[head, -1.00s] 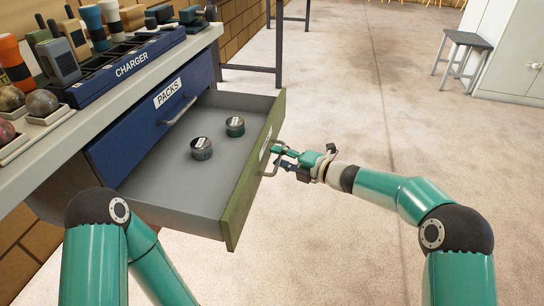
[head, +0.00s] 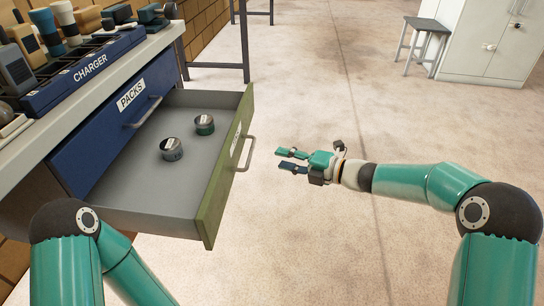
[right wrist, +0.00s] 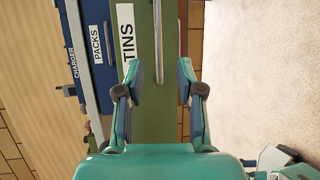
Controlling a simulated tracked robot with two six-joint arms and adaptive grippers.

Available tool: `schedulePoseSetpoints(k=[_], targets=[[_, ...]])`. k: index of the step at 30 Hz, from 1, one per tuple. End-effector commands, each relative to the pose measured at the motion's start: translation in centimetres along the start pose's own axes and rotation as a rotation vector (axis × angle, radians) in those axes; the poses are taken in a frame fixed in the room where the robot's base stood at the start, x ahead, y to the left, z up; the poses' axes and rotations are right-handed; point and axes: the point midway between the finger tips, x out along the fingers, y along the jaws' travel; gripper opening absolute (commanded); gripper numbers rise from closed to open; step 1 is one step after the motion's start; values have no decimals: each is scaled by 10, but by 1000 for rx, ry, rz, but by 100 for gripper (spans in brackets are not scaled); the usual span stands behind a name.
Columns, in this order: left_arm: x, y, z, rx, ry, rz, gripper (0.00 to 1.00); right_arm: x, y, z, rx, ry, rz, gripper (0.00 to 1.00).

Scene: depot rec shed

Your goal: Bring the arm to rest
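My right gripper (head: 292,161) is open and empty to the right of the open drawer, apart from its handle (head: 245,154). Its two fingers also show spread in the right wrist view (right wrist: 161,85), with the drawer's green front (right wrist: 156,60) and TINS label beyond them. The green-fronted drawer (head: 217,190) stands pulled out below the blue PACKS drawer (head: 98,135).
The bench top carries a blue CHARGER rack (head: 75,75) with several handheld units. A stool (head: 425,42) and a pale cabinet (head: 488,45) stand at the upper right. The concrete floor (head: 330,240) around my right gripper is clear.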

Motion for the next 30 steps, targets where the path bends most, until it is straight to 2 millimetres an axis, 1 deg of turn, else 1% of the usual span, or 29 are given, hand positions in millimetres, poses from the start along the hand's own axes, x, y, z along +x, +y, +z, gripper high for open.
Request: schedulePoseSetpoints(k=[1, 4, 17, 20, 22, 23, 25, 26, 27, 29, 30], targets=[[0, 0, 0, 0, 0, 0, 56, -4, 0, 0, 0, 0, 0, 37], [0, 0, 0, 0, 0, 0, 56, -8, 0, 0, -1, 0, 1, 37], [1, 0, 0, 0, 0, 0, 56, -9, 0, 0, 0, 0, 0, 37], [1, 0, 0, 0, 0, 0, 56, -11, -5, 2, 6, -4, -4, 37], [1, 0, 0, 0, 0, 0, 56, -11, -18, 2, 28, -4, -15, 37], [1, 0, 0, 0, 0, 0, 56, -11, -26, -2, 44, 2, -23, 37], [1, 0, 0, 0, 0, 0, 56, -10, -51, -15, 132, 6, -39, 37], [1, 0, 0, 0, 0, 0, 56, -10, -66, -21, 199, -5, -47, 37], [1, 0, 0, 0, 0, 0, 56, -10, -87, -29, 310, -35, -62, 37], [1, 0, 0, 0, 0, 0, 56, -14, -120, -42, 515, -98, -93, 37], [0, 0, 0, 0, 0, 0, 56, -18, -145, -52, 668, -150, -121, 37]])
